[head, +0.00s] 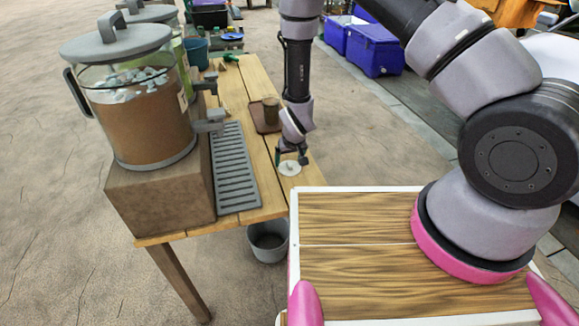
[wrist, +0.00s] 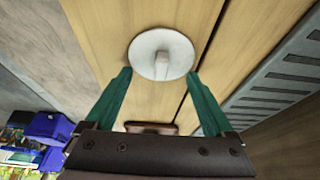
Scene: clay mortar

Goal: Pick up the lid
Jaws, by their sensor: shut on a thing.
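The white round lid (head: 290,168) with a small knob is at the right edge of the wooden table, below my gripper (head: 291,157). In the wrist view the lid (wrist: 146,45) lies between the tips of my gripper's green fingers (wrist: 160,76), which touch its near rim on both sides. My gripper is shut on the lid. I cannot tell whether the lid rests on the table or is slightly above it.
A brown tray (head: 259,124) with a dark cup (head: 271,111) is behind the lid. A grey drip grate (head: 232,165) and a large drink dispenser (head: 140,125) stand to the left. A bucket (head: 268,244) is below the table. Blue coolers (head: 374,50) are behind.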

